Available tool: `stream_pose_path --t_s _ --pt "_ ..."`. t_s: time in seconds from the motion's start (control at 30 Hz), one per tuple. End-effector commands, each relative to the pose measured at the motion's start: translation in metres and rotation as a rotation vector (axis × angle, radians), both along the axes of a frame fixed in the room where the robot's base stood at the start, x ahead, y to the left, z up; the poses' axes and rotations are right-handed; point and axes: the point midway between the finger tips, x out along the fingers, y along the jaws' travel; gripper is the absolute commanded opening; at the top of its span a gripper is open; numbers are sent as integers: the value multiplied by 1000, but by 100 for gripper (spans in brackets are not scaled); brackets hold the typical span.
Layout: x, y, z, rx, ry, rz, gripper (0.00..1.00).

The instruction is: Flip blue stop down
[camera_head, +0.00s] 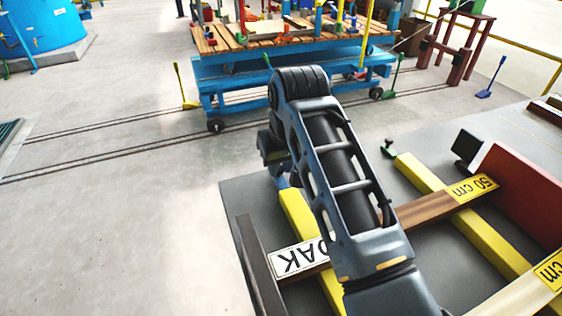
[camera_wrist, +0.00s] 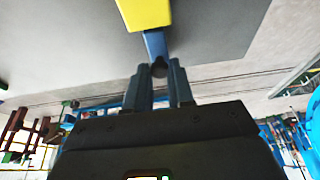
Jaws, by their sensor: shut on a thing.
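The blue stop (camera_wrist: 154,44) shows in the wrist view as a short blue piece at the end of a yellow bar (camera_wrist: 144,12). My gripper (camera_wrist: 161,70) is shut on its far end, with one finger on each side. The tip between the fingers is dark and partly hidden. In the head view a small bit of the blue stop (camera_head: 281,182) shows at the end of the left yellow bar (camera_head: 296,212), beneath my wrist. My arm hides most of the stop and the fingers there.
A second yellow bar (camera_head: 440,200) runs parallel on the right, with a dark knob at its end. A wooden board marked OAK (camera_head: 300,258) crosses the left bar. A blue cart (camera_head: 290,75) stands beyond. Open floor (camera_head: 110,200) lies at left.

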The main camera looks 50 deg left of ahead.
Motion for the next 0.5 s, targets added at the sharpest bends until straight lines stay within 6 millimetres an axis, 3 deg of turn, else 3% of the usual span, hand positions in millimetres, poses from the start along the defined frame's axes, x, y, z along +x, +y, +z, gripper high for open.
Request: stream_pose_path --t_s 0.5 --pt "3 11 -7 -200 57 0 0"
